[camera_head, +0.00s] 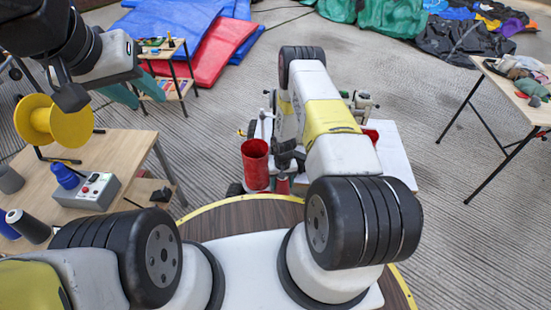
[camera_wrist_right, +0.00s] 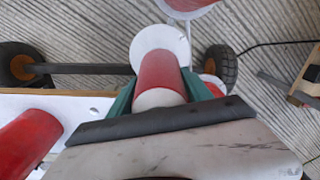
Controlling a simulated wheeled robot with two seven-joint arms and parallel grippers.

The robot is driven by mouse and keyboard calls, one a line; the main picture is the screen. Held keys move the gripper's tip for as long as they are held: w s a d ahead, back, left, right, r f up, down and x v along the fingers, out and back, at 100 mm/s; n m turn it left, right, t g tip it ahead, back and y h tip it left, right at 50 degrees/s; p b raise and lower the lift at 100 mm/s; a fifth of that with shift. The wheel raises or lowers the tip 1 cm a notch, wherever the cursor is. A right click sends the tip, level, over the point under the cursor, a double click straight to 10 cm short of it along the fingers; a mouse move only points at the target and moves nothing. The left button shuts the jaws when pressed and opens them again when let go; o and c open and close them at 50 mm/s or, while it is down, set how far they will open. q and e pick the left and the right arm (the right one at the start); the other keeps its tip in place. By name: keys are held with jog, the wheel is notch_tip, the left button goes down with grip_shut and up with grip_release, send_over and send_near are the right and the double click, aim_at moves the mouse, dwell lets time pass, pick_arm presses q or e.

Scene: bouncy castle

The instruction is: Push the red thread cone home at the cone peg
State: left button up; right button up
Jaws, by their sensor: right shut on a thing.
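A red thread cone (camera_wrist_right: 160,72) is between the green fingers of my right gripper (camera_wrist_right: 158,92) in the right wrist view; the gripper is shut on it. Its pale tip (camera_wrist_right: 158,98) points toward the camera. A white disc (camera_wrist_right: 150,38) lies at its far end; I cannot tell whether they touch. The cone peg cannot be made out. In the head view the cone (camera_head: 282,185) shows small below my dark right gripper (camera_head: 287,156), beside a white-topped cart. My left gripper (camera_head: 135,92) has its teal fingers apart and empty at the upper left.
The white cart top (camera_head: 398,158) extends right. A wooden table (camera_head: 120,150) at left holds a yellow spool (camera_head: 70,128), a grey control box (camera_head: 88,190) and dark cones. Another table (camera_head: 528,108) stands far right.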

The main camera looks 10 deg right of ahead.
jog(key=shift+f, duration=3.8)
dwell(0.9)
jog(key=o, duration=1.7)
jog(key=shift+o, duration=0.2)
notch_tip(320, 180, up, 8)
jog(key=shift+f, duration=0.1)
